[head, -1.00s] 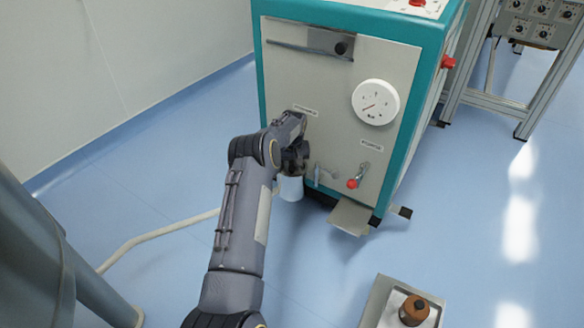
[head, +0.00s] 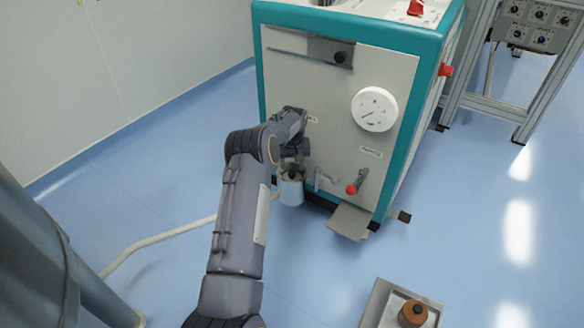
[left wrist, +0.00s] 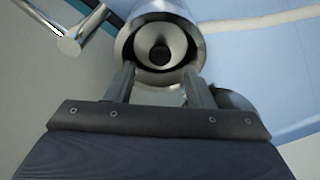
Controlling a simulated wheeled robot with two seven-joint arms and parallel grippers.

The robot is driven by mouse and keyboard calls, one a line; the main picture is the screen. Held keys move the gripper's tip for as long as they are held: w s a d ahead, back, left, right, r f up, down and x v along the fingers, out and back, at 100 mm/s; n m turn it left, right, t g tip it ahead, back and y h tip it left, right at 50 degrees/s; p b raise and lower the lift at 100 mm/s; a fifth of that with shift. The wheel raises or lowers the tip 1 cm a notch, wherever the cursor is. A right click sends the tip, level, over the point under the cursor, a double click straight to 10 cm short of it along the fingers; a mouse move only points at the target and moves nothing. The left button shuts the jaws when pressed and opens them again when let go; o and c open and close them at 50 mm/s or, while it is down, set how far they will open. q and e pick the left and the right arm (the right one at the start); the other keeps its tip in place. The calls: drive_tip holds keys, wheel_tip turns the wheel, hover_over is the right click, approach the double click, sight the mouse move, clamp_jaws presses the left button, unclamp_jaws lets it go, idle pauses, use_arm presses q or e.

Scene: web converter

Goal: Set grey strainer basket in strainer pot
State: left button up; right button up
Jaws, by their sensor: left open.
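The strainer pot (head: 291,192) is a pale metal cylinder low on the front of the teal and grey machine. In the left wrist view, the pot (left wrist: 124,45) is seen from above, open at the top. The grey strainer basket (left wrist: 178,44), a pale round cup with a black knob, sits inside its rim; its depth is hard to tell. In the head view only the dark knob (head: 292,174) shows at the pot's mouth. My left gripper (head: 294,160) is just above the pot. Its fingers (left wrist: 160,84) are apart, with nothing between them. My right gripper is out of view.
A valve with a red knob (head: 351,189) and a metal tap (head: 320,178) are right of the pot. A grey tray (head: 376,302) holding a brown knobbed piece (head: 413,312) stands at the lower right. A pale hose (head: 150,240) runs across the blue floor.

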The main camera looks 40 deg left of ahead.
use_arm(q)
wheel_tip(320, 180, up, 8)
drive_tip(key=p, duration=0.2)
drive_tip(key=shift+s+d+f, duration=0.15)
drive_tip(key=shift+s+d, duration=0.25)
drive_tip(key=shift+s, duration=0.05)
